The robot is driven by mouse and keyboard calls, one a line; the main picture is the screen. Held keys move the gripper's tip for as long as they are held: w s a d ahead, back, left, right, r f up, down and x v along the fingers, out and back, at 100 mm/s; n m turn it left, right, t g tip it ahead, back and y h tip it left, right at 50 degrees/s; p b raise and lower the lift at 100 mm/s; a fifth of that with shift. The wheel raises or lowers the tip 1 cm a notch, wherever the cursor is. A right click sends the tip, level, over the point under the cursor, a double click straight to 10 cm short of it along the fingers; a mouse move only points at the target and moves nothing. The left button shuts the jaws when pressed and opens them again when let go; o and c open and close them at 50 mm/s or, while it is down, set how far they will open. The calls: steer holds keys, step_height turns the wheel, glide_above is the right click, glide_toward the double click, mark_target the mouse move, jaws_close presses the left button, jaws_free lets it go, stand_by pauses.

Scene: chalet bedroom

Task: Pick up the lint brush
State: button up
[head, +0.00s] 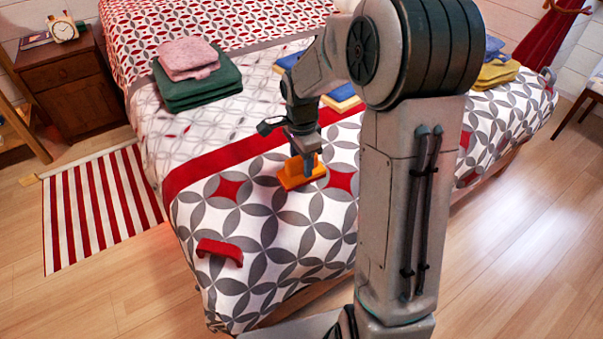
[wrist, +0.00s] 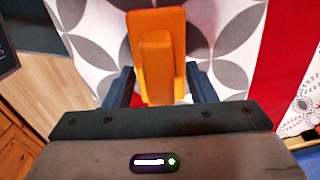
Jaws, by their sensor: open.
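An orange block-like object with a raised grip (head: 292,173), which looks like the lint brush, lies on the patterned bed cover below my gripper (head: 307,168). In the wrist view, the orange brush (wrist: 156,55) runs lengthwise between the two dark fingers of my gripper (wrist: 161,85). The gripper is open, with one finger on each side of the raised grip and a visible gap at each side. The near end of the brush is hidden behind the gripper body.
A red curved object (head: 220,252) lies near the bed's front left edge. Folded pink (head: 188,56) and green (head: 198,88) cloths lie at the back left. Yellow (head: 497,73) and blue folded cloths lie further right. The cover around the brush is clear.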

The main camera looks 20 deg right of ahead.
jaws_close()
steer(key=r+p, duration=0.1)
steer(key=r, duration=0.1)
steer(key=r+p, duration=0.1)
steer(key=r, duration=0.2)
steer(key=shift+w+d, duration=0.1)
steer(key=shift+d, duration=0.1)
steer(key=w+d+r+p, duration=0.2)
steer(key=d+r, duration=0.4)
steer(key=d, duration=0.5)
steer(key=shift+w+p, duration=0.4)
steer(key=shift+w, duration=0.2)
